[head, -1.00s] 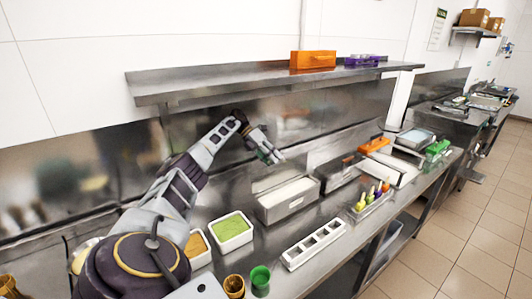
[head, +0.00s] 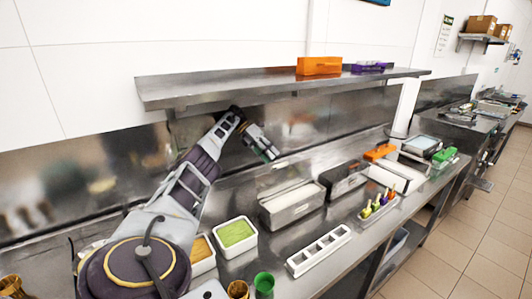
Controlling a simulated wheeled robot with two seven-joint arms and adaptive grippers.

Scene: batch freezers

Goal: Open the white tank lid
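A steel tank (head: 291,212) with a white top surface stands on the counter near the middle of the head view. A grey panel (head: 284,177) stands at its back edge and looks like a raised lid; I cannot tell for sure that it is hinged to the tank. My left gripper (head: 270,154) is above and behind the tank, close to the panel's upper left corner. Whether it touches the panel is unclear, and its fingers are too small to read. My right gripper is out of view.
A steel shelf (head: 225,89) overhangs the back of the counter, above my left forearm. A white tray (head: 319,250) with several compartments lies in front of the tank. A green-filled tub (head: 236,234) is to its left, and bottles (head: 378,203) to its right.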

